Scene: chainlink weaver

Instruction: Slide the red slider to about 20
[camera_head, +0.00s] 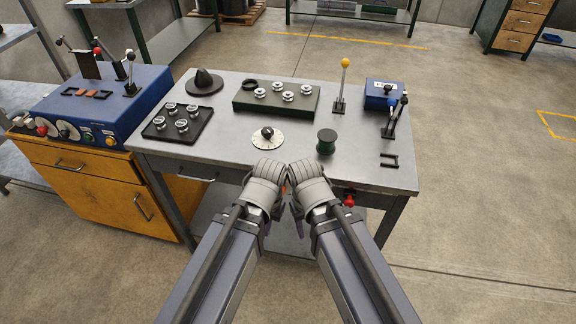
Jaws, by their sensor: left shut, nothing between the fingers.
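A red knob (349,201) shows at the front edge of the grey table (225,95), just right of my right wrist. A small orange-red spot between my two wrists is mostly hidden. I cannot tell which of these belongs to the red slider, and no scale or number is readable. My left gripper (267,228) is low in front of the table's front edge, shut and empty, partly hidden by my arm. My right gripper (298,228) is close beside it, mostly hidden behind my forearm. Neither visibly touches the red knob.
The table holds a white dial (268,139), a green spool (326,142), a black tray (178,122), a green block (276,100) and a yellow-knobbed lever (344,64). A blue console (100,105) with levers stands at left. Floor at right is clear.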

